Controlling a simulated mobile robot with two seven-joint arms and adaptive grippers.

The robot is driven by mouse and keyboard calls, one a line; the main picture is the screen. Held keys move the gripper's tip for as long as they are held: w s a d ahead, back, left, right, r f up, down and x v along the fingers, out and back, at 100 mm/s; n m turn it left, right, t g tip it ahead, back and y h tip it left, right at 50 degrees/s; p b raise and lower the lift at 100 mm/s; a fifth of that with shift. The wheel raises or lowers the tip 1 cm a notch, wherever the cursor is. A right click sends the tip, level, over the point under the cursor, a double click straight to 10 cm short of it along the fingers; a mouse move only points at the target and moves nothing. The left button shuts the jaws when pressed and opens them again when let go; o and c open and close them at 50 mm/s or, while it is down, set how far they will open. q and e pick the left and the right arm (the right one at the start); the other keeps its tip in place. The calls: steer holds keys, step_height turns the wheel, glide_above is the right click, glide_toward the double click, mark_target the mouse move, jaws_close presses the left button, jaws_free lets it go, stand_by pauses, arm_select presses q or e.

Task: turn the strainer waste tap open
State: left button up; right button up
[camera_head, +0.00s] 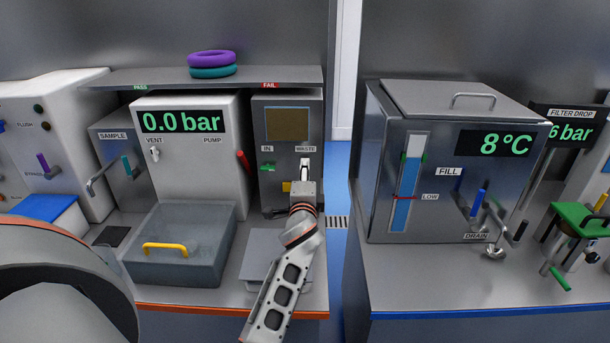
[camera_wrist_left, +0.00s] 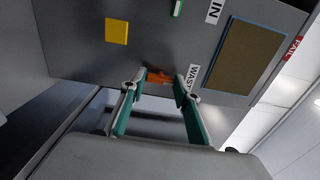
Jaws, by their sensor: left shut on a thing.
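The strainer unit (camera_head: 259,215) is a grey box with a brown panel, IN and WASTE labels and a yellow square (camera_head: 287,186). Its waste tap has an orange handle (camera_wrist_left: 158,77), seen beside the WASTE label in the left wrist view; in the head view the gripper hides it. My left gripper (camera_head: 305,168) is at the front of the unit, just below the WASTE label. In the left wrist view its teal-padded fingers (camera_wrist_left: 157,88) are on either side of the orange handle, and it is shut on it. My right gripper is in neither view.
A green IN handle (camera_head: 267,168) sits left of the waste tap. A red lever (camera_head: 243,161) on the pump unit is further left. A grey bin with a yellow handle (camera_head: 165,246) stands in front. A gap with blue floor separates the tank bench (camera_head: 480,290) on the right.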

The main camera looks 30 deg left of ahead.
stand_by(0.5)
arm_select(q)
steer(key=o, duration=1)
steer(key=shift+o, duration=0.6)
